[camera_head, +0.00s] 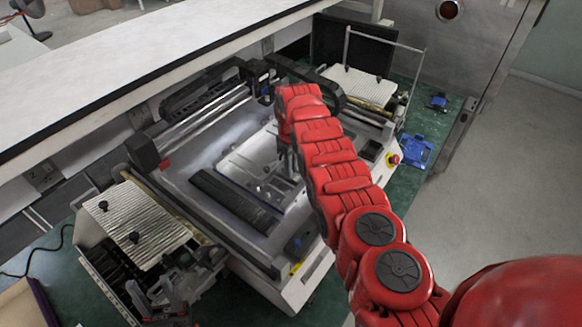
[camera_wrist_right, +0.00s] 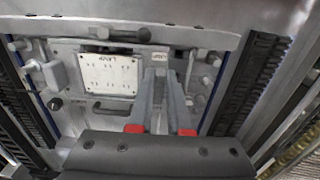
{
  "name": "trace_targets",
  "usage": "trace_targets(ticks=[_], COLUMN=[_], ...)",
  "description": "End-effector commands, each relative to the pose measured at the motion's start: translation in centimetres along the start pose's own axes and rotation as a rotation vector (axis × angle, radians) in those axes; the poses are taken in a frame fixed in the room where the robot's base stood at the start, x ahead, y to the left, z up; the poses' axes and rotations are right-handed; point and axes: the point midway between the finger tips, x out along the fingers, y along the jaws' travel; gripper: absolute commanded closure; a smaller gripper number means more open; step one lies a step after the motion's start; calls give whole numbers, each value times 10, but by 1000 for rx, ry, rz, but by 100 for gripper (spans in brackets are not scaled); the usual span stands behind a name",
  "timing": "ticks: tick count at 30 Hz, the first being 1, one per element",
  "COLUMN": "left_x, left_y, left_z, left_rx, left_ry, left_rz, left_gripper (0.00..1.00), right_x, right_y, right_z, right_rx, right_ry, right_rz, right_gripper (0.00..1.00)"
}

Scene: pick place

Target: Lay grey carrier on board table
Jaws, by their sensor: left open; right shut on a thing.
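The grey carrier (camera_head: 252,163) is a metal plate with small fittings, inside the open white machine in the head view. In the head view my red right arm hides most of that grip. The board table (camera_head: 215,157) seems to be the grey bed around and under the carrier; I cannot tell whether they touch. My left gripper (camera_head: 168,284) is open and empty at the lower left.
A ribbed panel with black knobs (camera_head: 137,225) is on the machine's left side, and another ribbed panel (camera_head: 358,86) at the back right. A dark rail (camera_head: 235,200) runs in front of the carrier. A white shelf (camera_head: 150,55) overhangs the back. A blue part (camera_head: 416,150) lies on the green table.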

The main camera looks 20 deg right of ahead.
Motion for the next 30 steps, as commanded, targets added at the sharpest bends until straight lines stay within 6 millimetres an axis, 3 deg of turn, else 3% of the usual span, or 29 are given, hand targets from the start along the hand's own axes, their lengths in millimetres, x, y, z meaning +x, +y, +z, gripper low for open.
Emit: trace_targets(ticks=[27, 28, 30], left_x=[-10, -10, -10], left_y=[0, 0, 0], left_z=[2, 2, 2], left_rx=[0, 0, 0], left_ry=[0, 0, 0], left_rz=[0, 0, 0], left_gripper=[50, 50, 50], right_x=[9, 9, 9], right_y=[0, 0, 0], right_z=[0, 0, 0], right_rx=[0, 0, 0], right_ry=[0, 1, 0], right_rz=[0, 0, 0], right_gripper=[100, 82, 69])
